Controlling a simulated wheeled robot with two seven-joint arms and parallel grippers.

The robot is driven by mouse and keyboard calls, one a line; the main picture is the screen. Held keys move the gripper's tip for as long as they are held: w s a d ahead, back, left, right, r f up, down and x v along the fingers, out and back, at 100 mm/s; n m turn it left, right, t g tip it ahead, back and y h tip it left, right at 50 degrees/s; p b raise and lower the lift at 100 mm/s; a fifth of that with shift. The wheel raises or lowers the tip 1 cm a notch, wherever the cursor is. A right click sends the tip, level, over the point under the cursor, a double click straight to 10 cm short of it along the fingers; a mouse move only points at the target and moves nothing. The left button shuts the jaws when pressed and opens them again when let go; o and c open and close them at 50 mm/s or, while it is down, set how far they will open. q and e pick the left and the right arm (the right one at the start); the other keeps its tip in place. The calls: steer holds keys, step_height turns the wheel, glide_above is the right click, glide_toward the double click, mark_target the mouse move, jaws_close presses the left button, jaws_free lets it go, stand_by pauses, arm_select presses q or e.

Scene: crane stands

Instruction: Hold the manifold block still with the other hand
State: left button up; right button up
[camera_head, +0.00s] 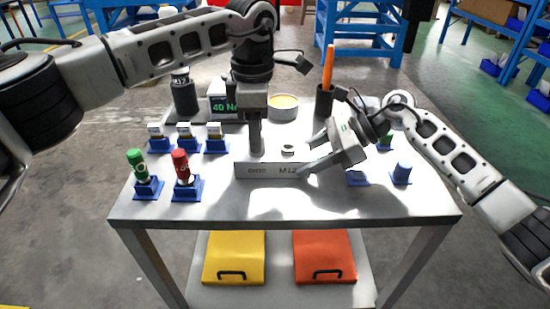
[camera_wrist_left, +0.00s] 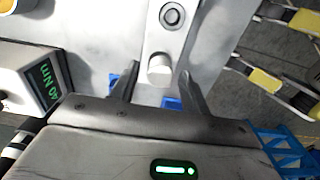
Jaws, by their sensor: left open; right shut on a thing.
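The manifold block (camera_head: 262,171) is a pale grey bar marked M12 on its front, lying near the middle of the table. A ring-shaped port (camera_head: 288,149) shows on its top. My right gripper (camera_head: 309,154) is shut on the block's right end, one finger in front and one behind. My left gripper (camera_head: 256,143) points down over the block's left part. In the left wrist view its open fingers (camera_wrist_left: 158,90) stand either side of a short white cylinder (camera_wrist_left: 159,70) on the block (camera_wrist_left: 178,43). Whether they touch it is unclear.
Red (camera_head: 181,165) and green (camera_head: 137,163) capped pieces stand in blue holders at front left. A 40 Nm display (camera_head: 224,107), a round tin (camera_head: 283,106) and a dark cup with an orange handle (camera_head: 327,70) are behind the block.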

arm_select(q)
steer(key=c, duration=0.9)
jaws_close()
steer(key=shift+r, duration=0.15)
steer(key=n, duration=0.4)
steer(key=shift+n, duration=0.3)
steer(key=shift+r+n, duration=0.1)
steer(key=shift+n, duration=0.2)
steer(key=n, duration=0.4)
steer(key=shift+r, duration=0.1)
